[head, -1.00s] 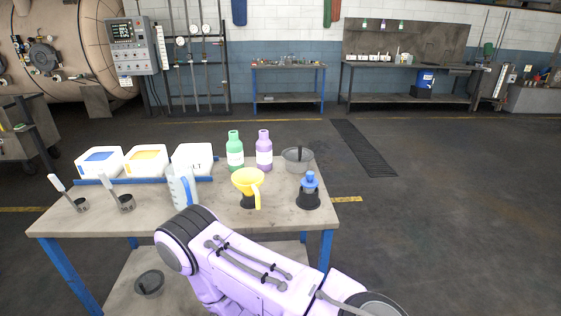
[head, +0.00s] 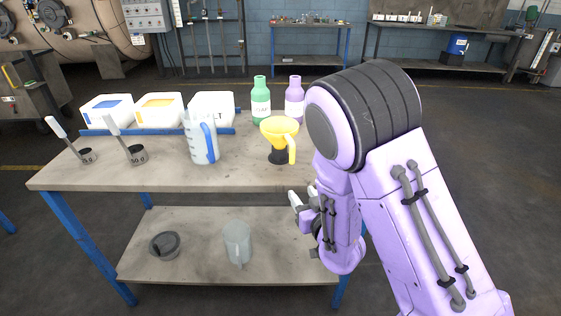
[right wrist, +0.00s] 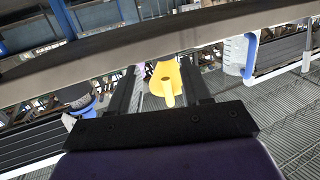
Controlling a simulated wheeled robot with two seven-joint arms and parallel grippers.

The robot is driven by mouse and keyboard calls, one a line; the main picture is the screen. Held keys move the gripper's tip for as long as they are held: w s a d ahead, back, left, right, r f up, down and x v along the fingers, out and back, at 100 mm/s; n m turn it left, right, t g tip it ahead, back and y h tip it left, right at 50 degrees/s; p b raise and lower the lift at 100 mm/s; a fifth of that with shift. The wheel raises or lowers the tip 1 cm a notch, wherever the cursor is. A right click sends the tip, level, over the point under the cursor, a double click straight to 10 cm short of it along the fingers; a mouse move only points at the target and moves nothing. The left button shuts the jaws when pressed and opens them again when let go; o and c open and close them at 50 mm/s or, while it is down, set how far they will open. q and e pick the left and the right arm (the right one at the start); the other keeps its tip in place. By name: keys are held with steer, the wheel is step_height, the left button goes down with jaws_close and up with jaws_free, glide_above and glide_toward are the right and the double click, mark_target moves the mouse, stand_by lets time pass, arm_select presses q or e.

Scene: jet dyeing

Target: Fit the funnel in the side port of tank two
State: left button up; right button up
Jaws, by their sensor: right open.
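The yellow funnel (head: 280,131) sits upright in a black holder (head: 279,156) on the table, its handle toward the front edge. It also shows in the right wrist view (right wrist: 168,84), between and beyond the fingers, not held. My right gripper (head: 303,197) is open and empty, low in front of the table's front edge, apart from the funnel; it also shows in the right wrist view (right wrist: 160,80). A large beige tank (head: 92,32) stands at the back left; I cannot tell whether it is tank two, nor see a clear side port. My left gripper is not in view.
The worktable (head: 230,178) also bears a measuring jug (head: 199,140) left of the funnel, green (head: 260,102) and purple (head: 294,98) bottles behind it, white tubs and two ladles. The lower shelf (head: 200,262) holds another jug and a dark pot. My arm hides the table's right end.

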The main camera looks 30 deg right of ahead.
step_height(320, 180, up, 4)
steer(key=w+t, duration=0.2)
steer(key=p, duration=0.3)
glide_toward(282, 145)
steer(key=w, duration=0.3)
steer(key=w+d+f, duration=0.1)
steer(key=shift+w, duration=0.2)
steer(key=shift+w+f, duration=0.15)
steer(key=shift+w, duration=0.05)
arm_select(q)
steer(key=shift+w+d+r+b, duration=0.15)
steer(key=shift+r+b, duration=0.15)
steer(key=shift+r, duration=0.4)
arm_select(e)
jaws_close()
